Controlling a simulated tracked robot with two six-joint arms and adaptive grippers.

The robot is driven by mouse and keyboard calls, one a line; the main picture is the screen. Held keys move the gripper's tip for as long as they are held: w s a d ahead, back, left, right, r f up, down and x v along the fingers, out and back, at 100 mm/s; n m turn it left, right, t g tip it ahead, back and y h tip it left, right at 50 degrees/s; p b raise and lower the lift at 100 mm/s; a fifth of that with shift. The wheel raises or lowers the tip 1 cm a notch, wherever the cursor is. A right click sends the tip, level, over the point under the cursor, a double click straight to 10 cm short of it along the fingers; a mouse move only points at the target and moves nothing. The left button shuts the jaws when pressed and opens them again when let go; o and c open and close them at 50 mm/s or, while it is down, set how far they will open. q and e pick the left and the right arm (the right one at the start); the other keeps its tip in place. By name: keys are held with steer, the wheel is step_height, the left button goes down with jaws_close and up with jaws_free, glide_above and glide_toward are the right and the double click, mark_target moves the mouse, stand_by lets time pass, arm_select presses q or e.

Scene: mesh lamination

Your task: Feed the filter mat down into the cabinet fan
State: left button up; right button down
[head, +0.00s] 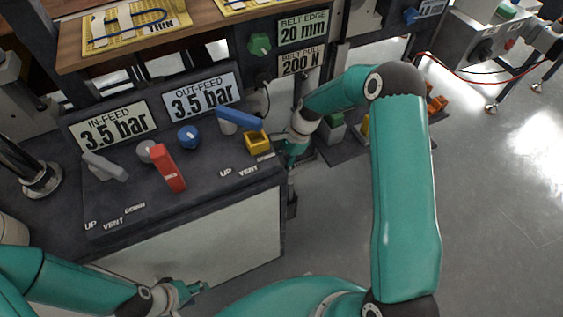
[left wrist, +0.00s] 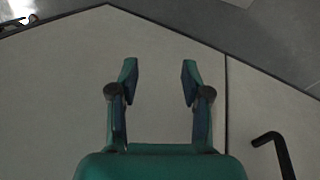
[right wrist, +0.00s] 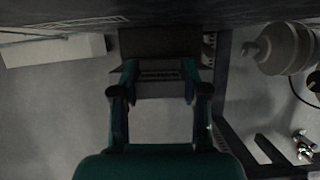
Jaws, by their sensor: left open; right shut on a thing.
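My right gripper (head: 292,149) is at the right end of the dark control cabinet (head: 228,190), beside the yellow block. In the right wrist view, my right gripper (right wrist: 160,75) has its fingers on the two sides of a flat grey piece (right wrist: 160,88), which looks like the filter mat. A dark block (right wrist: 160,42) lies just beyond the fingertips; I cannot tell whether it is the fan housing or whether the mat touches it. My left gripper (head: 190,291) is open and empty in front of the cabinet's pale panel (left wrist: 160,35).
The cabinet top carries a red lever (head: 168,168), a grey lever (head: 104,166), a blue lever (head: 240,118) and a yellow block (head: 257,143). A black bent handle (left wrist: 275,150) shows near my left gripper. The floor (head: 500,200) at right is clear.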

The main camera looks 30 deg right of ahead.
steer(key=shift+f+b, duration=2.6)
steer(key=shift+f, duration=1.5)
steer(key=shift+f+b, duration=0.35)
steer(key=shift+b, duration=0.05)
steer(key=c, duration=0.5)
jaws_free()
steer(key=shift+s, duration=0.1)
step_height(320, 180, up, 15)
steer(key=p, duration=1)
steer(key=shift+r, duration=0.15)
steer(key=shift+r+p, duration=0.55)
